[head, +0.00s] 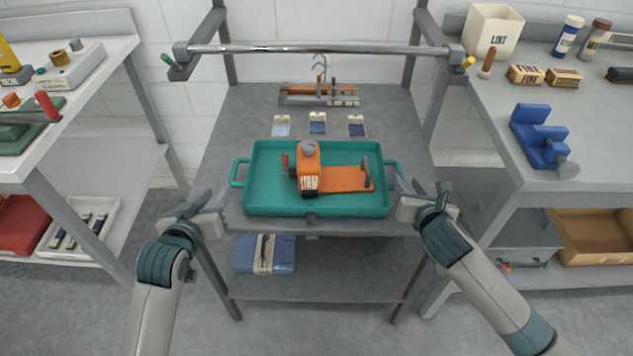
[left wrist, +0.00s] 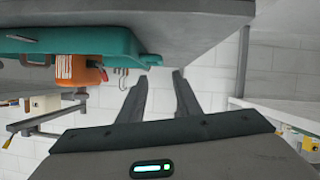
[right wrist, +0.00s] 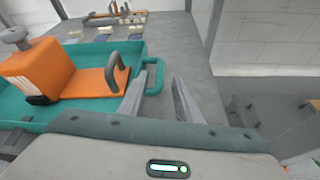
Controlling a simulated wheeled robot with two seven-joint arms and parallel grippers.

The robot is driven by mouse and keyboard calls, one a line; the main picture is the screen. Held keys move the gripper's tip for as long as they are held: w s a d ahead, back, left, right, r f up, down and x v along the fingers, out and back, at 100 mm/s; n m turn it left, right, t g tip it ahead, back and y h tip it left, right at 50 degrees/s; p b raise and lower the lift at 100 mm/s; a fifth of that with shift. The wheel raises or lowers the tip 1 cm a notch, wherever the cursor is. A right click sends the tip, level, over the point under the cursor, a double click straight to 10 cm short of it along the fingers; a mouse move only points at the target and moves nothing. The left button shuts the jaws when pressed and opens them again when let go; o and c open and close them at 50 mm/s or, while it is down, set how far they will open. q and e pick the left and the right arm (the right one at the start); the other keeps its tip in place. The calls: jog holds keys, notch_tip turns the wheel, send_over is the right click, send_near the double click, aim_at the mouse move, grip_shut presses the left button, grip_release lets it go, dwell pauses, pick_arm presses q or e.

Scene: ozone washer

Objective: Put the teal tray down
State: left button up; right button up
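The teal tray (head: 260,205) rests on the grey stand's top near its front edge, with a handle on each side. An orange device (head: 340,178) with a grey knob lies inside it. My left gripper (head: 208,206) is open and empty, apart from the tray at its front left; the tray's side also shows in the left wrist view (left wrist: 100,42). My right gripper (head: 416,204) is open at the tray's front right. In the right wrist view, the right handle (right wrist: 153,90) appears beyond and between its open fingers (right wrist: 160,80); I cannot tell whether they touch it.
A metal bar (head: 320,49) spans the stand above the tray. Behind the tray lie small blue-and-white cards (head: 318,123) and a rack (head: 318,95). A blue package (head: 275,255) sits on the lower shelf. Side tables with a blue block (head: 540,140) and other items flank the stand.

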jog(key=v, duration=0.5)
jog(key=shift+s+r, duration=0.1)
jog(key=shift+s, duration=0.2)
